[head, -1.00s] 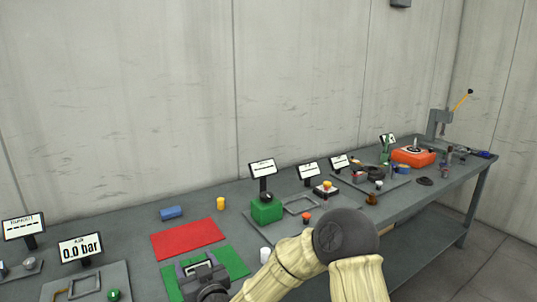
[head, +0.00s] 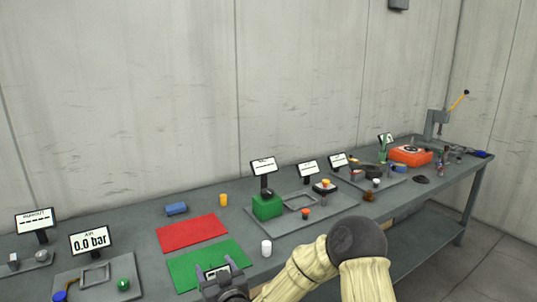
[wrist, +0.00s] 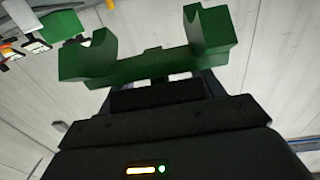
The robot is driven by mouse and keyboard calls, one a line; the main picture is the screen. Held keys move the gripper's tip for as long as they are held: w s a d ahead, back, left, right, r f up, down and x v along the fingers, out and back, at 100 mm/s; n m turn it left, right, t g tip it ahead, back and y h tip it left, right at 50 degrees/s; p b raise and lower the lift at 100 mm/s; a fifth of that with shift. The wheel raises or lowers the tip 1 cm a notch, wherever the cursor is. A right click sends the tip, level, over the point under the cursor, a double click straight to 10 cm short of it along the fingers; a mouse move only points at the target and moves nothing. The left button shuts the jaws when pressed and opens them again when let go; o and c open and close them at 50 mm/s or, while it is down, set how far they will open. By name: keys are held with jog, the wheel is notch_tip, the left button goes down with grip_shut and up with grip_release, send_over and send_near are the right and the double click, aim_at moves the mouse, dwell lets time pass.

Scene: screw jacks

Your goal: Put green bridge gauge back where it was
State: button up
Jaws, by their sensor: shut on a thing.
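The green bridge gauge (wrist: 150,65) spans the upper middle of the wrist view, with two upright ends and a lower bar between them. My gripper (wrist: 158,84) is shut on the middle of its bar. In the head view my gripper (head: 217,270) is at the lower middle, in front of the green mat (head: 180,270). I cannot make out the gauge there; the gripper and the mat's like colour hide it. A green block (head: 267,207) with a display above it stands on a grey plate further right.
The red mat (head: 191,232) lies behind the green one. A white cylinder (head: 266,248) stands close to the right of my gripper. A blue block (head: 176,209) and a yellow cylinder (head: 223,200) stand behind. A grey plate (head: 120,272) with a frame and green knob is left.

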jog(key=w+d+f+m+t+h+p, duration=0.1)
jog(key=d+f+h+p, duration=0.1)
jog(key=d+f, duration=0.45)
jog(key=w+d+f+m+t+h+p, duration=0.1)
jog(key=w+d+f+m+h, duration=0.15)
jog(key=d, duration=0.75)
jog(key=s+d+f+m+h+p, duration=0.1)
jog(key=s+d+f+h, duration=0.1)
jog(key=d, duration=0.4)
jog(key=s+d+f+m+h+p, duration=0.1)
jog(key=s+d+f+h+p, duration=0.1)
jog(key=s+d+f, duration=0.3)
jog(key=s+d, duration=0.1)
jog(key=d, duration=0.1)
jog(key=shift+d+f, duration=0.25)
jog(key=shift+d, duration=0.05)
jog(key=s+f, duration=0.4)
jog(key=f, duration=0.1)
jog(key=shift+s+f, duration=0.2)
jog(key=shift+f, duration=0.1)
